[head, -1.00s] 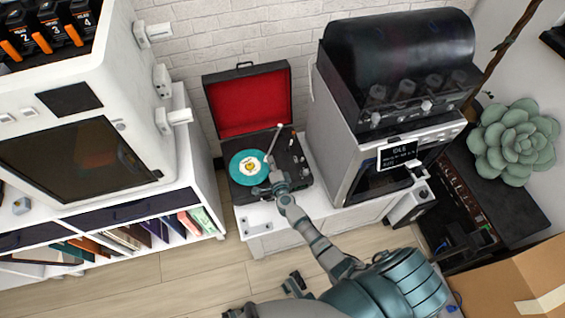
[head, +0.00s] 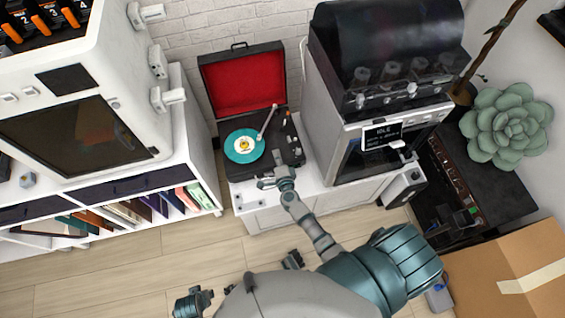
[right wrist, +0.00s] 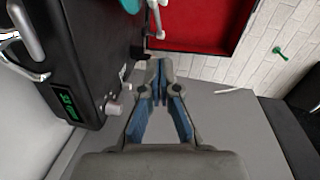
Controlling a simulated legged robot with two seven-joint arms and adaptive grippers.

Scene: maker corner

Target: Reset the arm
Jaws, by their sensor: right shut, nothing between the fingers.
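An open record player (head: 288,160) with a red-lined lid stands on a white cabinet. A teal record (head: 244,146) with a light label lies on its left part. The pale tonearm (head: 269,120) slants from the deck's back right, its lower end by the record's right edge. The tonearm also shows in part in the right wrist view (right wrist: 156,18). My right gripper (head: 264,182) is at the deck's front edge, apart from the tonearm. Its fingers (right wrist: 159,78) are together and empty in the right wrist view.
A coffee machine (head: 345,150) stands close on the right of the player. A white shelf unit (head: 185,150) with books stands on the left. A cardboard box (head: 520,270) is at the lower right. Wooden floor (head: 130,265) lies in front of the cabinet.

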